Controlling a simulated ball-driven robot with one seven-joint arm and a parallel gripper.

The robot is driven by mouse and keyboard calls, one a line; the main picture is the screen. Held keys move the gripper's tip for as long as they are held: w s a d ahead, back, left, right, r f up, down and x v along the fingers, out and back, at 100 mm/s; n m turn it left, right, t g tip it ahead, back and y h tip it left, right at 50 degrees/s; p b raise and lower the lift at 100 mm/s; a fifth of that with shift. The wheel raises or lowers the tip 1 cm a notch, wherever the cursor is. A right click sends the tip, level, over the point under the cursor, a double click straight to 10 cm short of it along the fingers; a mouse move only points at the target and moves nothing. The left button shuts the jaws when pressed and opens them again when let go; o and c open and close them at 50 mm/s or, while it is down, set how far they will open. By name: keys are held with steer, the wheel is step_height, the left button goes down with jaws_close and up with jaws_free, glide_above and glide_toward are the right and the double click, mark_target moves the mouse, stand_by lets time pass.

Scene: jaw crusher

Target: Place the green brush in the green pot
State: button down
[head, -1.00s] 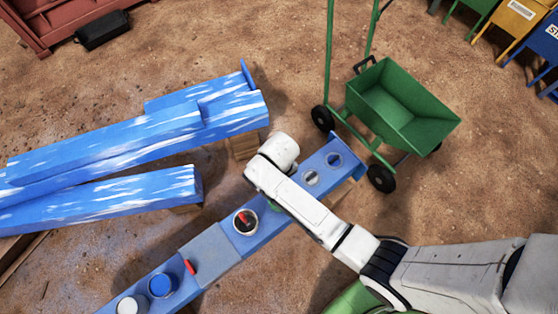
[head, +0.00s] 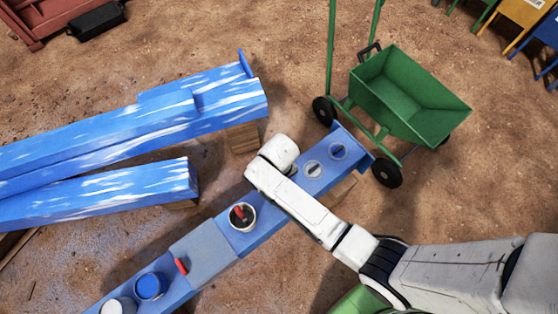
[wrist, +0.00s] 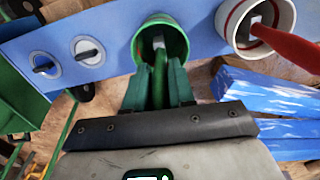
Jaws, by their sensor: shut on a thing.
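In the wrist view, my gripper (wrist: 161,82) has dark green fingers shut on the handle of the green brush (wrist: 160,66). The brush's pale head lies within the outline of the green pot's mouth, and its handle crosses the near rim. How deep the head sits is hard to tell. The green pot (wrist: 183,45) stands on the blue beam (wrist: 112,30), just beyond my fingertips. In the head view my arm hides the gripper, the brush and the green pot.
A white pot (head: 236,225) with a red brush stands beside the green pot. Two round fittings (head: 313,169) (head: 338,151) sit on its other side. A blue pot (head: 150,286) and a white one (head: 118,306) stand further along. A green cart (head: 415,105) stands beyond the beam's end.

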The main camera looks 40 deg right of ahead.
steer(key=shift+f, duration=0.2)
steer(key=c, duration=0.9)
jaws_free()
steer(key=shift+r+p, duration=0.1)
steer(key=shift+p, duration=0.2)
steer(key=shift+s+f, duration=0.1)
steer(key=shift+f, duration=0.1)
